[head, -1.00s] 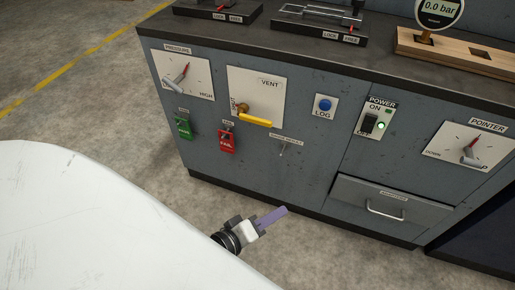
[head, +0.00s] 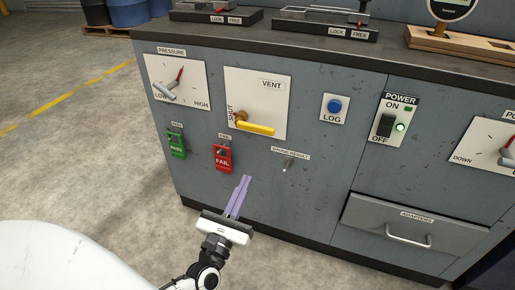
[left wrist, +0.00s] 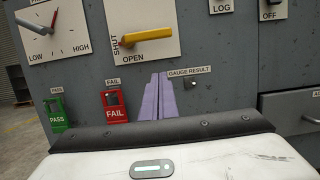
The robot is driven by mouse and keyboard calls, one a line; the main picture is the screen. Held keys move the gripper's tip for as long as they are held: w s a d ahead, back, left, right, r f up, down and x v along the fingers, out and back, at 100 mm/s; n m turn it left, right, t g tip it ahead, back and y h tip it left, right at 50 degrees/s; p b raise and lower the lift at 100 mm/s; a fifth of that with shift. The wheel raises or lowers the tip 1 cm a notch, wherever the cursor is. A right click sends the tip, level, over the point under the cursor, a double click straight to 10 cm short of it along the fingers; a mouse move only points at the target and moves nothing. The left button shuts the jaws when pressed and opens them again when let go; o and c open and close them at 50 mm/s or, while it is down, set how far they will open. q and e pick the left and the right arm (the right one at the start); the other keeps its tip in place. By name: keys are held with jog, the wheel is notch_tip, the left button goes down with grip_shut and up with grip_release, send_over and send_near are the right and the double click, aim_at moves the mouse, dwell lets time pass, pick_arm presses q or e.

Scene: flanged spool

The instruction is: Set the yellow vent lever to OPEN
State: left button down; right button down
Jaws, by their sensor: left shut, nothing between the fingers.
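The yellow vent lever (head: 256,129) is mounted on the white VENT plate (head: 271,101) on the cabinet front. Its brass pivot is at its left end, and the handle points right, nearly level. In the left wrist view the lever (left wrist: 150,34) shows with SHUT written to the left of the pivot and OPEN below the handle. My left gripper (head: 245,179) has its purple fingers together and empty, pointing up, below the VENT plate and apart from the lever. Its fingertips also show in the left wrist view (left wrist: 160,77). My right gripper is not in view.
A green PASS tag (head: 176,145) and a red FAIL tag (head: 222,158) hang below and left of the lever. A small GAUGE RESULT peg (head: 288,165) sticks out at right of my fingers. The LOG button (head: 335,107) and POWER switch (head: 386,124) are further right.

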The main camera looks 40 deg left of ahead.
aim_at(255, 124)
pick_arm(q)
jog(key=w+a+r, duration=0.2)
jog(key=w+r, duration=0.4)
jog(key=w, duration=0.3)
jog(key=shift+w+r, duration=0.2)
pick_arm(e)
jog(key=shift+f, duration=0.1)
pick_arm(q)
jog(key=shift+r, duration=0.15)
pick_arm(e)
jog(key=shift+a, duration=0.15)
